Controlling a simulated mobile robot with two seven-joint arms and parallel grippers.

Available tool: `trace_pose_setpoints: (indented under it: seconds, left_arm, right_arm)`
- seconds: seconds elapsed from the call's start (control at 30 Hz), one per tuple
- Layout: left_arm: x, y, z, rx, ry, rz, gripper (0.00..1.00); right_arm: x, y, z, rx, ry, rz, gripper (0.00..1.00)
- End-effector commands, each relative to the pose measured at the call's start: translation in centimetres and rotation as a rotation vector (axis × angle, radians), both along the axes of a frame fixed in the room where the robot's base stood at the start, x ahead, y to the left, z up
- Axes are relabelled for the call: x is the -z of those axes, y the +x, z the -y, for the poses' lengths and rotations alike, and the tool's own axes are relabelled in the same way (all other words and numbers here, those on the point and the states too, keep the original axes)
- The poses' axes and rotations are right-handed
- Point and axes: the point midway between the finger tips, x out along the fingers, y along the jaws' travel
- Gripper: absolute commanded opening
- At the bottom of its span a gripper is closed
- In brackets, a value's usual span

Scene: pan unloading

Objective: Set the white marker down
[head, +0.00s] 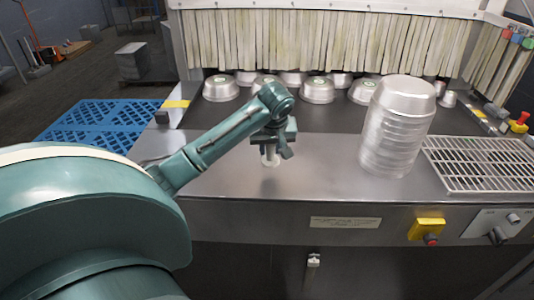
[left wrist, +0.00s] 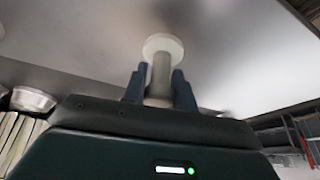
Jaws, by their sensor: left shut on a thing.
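My left gripper (head: 272,144) reaches in from the left over the steel counter (head: 225,175) and is shut on the white marker (head: 270,158). The marker points down, with its lower end close to the counter top; whether it touches cannot be told. In the left wrist view, the gripper fingers (left wrist: 160,90) are on both sides of the marker's pale stem, and its round, wider white end (left wrist: 163,45) faces the grey counter surface (left wrist: 235,55). My right gripper is in neither view.
A tall stack of metal pans (head: 396,130) stands on the counter to the right, beside a wire rack (head: 480,165). Several upturned pans (head: 317,91) sit on the dark belt behind, before a strip curtain (head: 330,40). The counter around the marker is clear.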

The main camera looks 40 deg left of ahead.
Motion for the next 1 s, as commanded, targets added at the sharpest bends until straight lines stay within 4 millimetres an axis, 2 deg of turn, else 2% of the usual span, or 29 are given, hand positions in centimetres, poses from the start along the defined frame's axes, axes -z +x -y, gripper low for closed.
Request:
trace_pose_setpoints:
  seconds: [0.3,0.7,0.73,1.0]
  left_arm:
    - [3.7,0.0,0.0,0.0,0.0,0.001,0.0]
    - [4.3,0.1,0.1,0.001,0.0,0.003,0.0]
    - [4.3,0.0,0.1,0.001,-0.001,0.001,0.3]
    - [4.3,0.0,0.1,0.001,-0.001,0.001,0.5]
  right_arm:
    - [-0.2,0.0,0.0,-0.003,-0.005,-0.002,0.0]
    - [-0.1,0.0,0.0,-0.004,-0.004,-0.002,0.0]
    - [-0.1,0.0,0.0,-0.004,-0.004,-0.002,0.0]
    - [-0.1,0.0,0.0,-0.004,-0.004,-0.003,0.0]
